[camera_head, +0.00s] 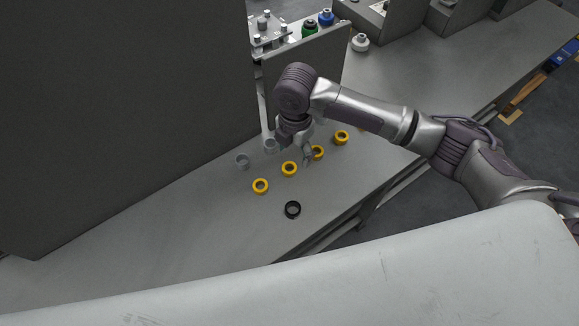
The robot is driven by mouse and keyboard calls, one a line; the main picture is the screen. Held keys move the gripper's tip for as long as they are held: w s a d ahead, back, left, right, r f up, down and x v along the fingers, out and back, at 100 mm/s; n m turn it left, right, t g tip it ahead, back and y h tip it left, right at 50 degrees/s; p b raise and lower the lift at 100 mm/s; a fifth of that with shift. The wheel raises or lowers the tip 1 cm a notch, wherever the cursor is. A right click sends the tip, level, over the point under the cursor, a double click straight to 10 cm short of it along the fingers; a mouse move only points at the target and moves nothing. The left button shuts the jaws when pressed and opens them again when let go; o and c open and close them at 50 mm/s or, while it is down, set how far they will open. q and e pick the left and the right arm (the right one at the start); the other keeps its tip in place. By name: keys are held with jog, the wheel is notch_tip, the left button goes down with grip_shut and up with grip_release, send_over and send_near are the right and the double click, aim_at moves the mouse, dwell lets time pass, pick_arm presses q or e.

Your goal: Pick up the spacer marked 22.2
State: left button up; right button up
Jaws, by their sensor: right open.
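Several yellow ring spacers lie in a slanting row on the grey bench: one at the near end (260,186), one beside it (289,168), one partly behind my gripper (318,152) and one farther back (341,137). Grey rings, one at left (242,160) and one by my gripper (270,145), form a second row. A black ring (292,209) lies apart in front. No marking is legible, so I cannot tell which is 22.2. My right gripper (303,156) is open, pointing down over the rows, close to the yellow rings; contact is unclear. My left gripper is out of view.
A tall dark panel (120,110) stands along the left, and a smaller grey panel (335,60) rises behind my right gripper. Blue (326,17), green (309,29) and white (360,43) capped items stand at the back. The bench front (190,235) is clear.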

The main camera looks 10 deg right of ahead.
aim_at(290, 166)
jog(key=shift+a+f+p, duration=0.15)
jog(key=shift+f+p, duration=0.05)
jog(key=shift+f, duration=0.85)
jog(key=shift+a+f+p, duration=0.2)
jog(key=shift+f, duration=0.8)
jog(key=shift+a+f+p, duration=0.15)
jog(key=shift+f+p, duration=0.05)
jog(key=shift+f, duration=0.85)
jog(key=shift+c, duration=0.3)
jog(key=c, duration=1.1)
jog(key=shift+c, duration=0.2)
jog(key=shift+w+r, duration=0.1)
jog(key=shift+r, duration=0.05)
